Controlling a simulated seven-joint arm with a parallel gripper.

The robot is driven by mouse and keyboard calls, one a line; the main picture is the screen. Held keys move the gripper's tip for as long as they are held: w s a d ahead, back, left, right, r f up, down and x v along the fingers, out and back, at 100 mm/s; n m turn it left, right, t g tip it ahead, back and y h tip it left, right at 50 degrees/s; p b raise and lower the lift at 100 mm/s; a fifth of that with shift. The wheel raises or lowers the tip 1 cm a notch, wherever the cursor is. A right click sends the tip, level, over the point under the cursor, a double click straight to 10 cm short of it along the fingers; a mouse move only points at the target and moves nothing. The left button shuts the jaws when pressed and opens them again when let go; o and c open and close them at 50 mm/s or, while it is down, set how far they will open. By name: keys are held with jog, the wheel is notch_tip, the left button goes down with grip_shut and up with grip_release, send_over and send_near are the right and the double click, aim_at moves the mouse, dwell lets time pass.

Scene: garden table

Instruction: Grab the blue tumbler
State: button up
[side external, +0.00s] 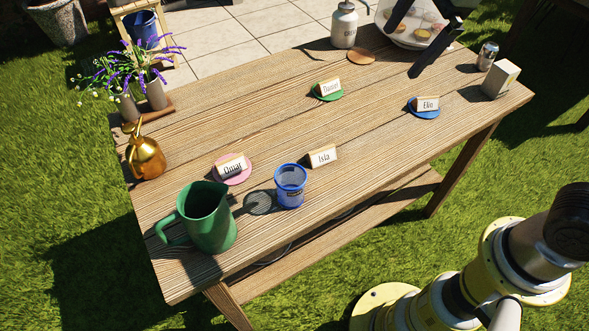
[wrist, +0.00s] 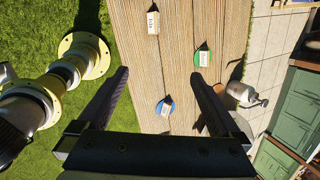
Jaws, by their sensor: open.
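The blue tumbler (side external: 290,187) stands upright near the front edge of the table in the side view, right of a green pitcher (side external: 208,218) and just in front of the Isla name card (side external: 321,156). I do not see the tumbler in the wrist view. My gripper (side external: 403,54) is high at the upper right of the side view, over the far right part of the table and well away from the tumbler. In the wrist view my gripper (wrist: 159,73) is open, with nothing between its two dark fingers.
Name cards stand on pink (side external: 232,170), green (side external: 327,91) and blue (side external: 424,109) coasters. A brass watering can (side external: 146,158) and lavender pots are at left.

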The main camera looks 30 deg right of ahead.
jog(key=w+a+f+m+g, duration=0.1)
jog(key=w+a+f, duration=0.25)
jog(key=a, duration=0.25)
jog(key=w+a+f+m+g, duration=0.1)
jog(key=w+a+f, duration=0.1)
jog(key=a+f, duration=0.25)
jog(key=n+g+h, duration=0.1)
jog(key=n+g, duration=0.1)
send_over(291, 186)
jog(key=s+a, duration=0.1)
jog(key=s, duration=0.1)
notch_tip(291, 186, down, 9)
notch_tip(291, 186, down, 13)
jog(key=shift+s+a+f, duration=0.1)
jog(key=shift+a, duration=0.05)
jog(key=c, duration=1.2)
